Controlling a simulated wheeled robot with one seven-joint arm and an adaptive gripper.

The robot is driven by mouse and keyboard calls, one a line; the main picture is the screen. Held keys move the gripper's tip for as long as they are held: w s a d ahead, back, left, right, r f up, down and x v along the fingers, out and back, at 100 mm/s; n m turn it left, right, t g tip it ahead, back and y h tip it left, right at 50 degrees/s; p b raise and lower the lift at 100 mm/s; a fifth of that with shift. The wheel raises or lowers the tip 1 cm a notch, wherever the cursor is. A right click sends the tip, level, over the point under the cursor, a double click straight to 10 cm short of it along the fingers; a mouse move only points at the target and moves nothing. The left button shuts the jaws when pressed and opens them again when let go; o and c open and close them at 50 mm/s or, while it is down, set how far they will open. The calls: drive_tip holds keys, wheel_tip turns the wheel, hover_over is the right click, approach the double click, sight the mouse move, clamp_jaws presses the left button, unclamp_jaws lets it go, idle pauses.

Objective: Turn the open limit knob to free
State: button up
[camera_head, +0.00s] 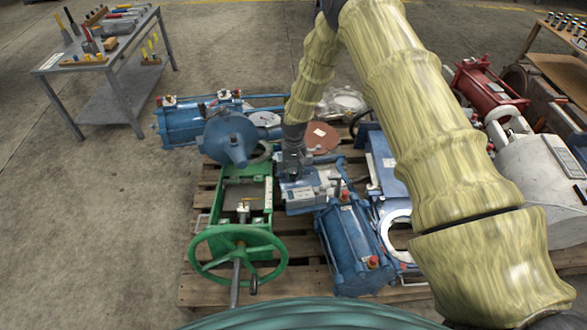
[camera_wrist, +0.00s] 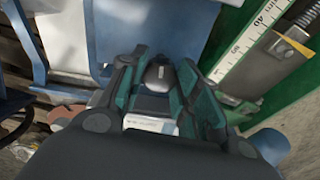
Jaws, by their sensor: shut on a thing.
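My gripper (camera_wrist: 158,70) has its dark teal fingers closed around a small grey knob (camera_wrist: 159,78) in the middle of the wrist view. I take this to be the open limit knob; no "free" mark is readable. A white label (camera_wrist: 150,125) with small print lies just below it, partly covered by the fingers. In the head view my gripper (camera_head: 293,170) reaches down to a blue and grey actuator unit (camera_head: 301,196) on the pallet. The knob is hidden there behind my gripper.
A green frame with a handwheel (camera_head: 238,236) stands left of the unit. The wrist view shows a graduated scale (camera_wrist: 245,50) with a yellow pointer (camera_wrist: 292,46). Blue cylinders (camera_head: 350,240) crowd the wooden pallet (camera_head: 200,200). A tool table (camera_head: 100,55) stands at the far left; floor between is clear.

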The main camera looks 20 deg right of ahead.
drive_tip(key=n+p, duration=0.2)
drive_tip(key=n, duration=0.1)
drive_tip(key=shift+r, duration=0.15)
drive_tip(key=n+p, duration=0.1)
drive_tip(key=n, duration=0.3)
drive_tip(key=shift+d+n+y+p, duration=0.1)
drive_tip(key=shift+n+y+p, duration=0.2)
drive_tip(key=shift+n+p, duration=0.1)
drive_tip(key=n, duration=0.4)
drive_tip(key=shift+w, duration=0.1)
drive_tip(key=n, duration=0.5)
drive_tip(key=shift+g, duration=0.4)
drive_tip(key=n, duration=0.4)
drive_tip(key=shift+w+n, duration=0.1)
drive_tip(key=shift+n, duration=0.2)
drive_tip(key=n+b, duration=0.1)
drive_tip(key=n, duration=0.3)
drive_tip(key=shift+n+g, duration=0.3)
drive_tip(key=shift+g, duration=0.1)
drive_tip(key=n, duration=0.4)
drive_tip(key=shift+n+b, duration=0.4)
drive_tip(key=shift+n, duration=1.8)
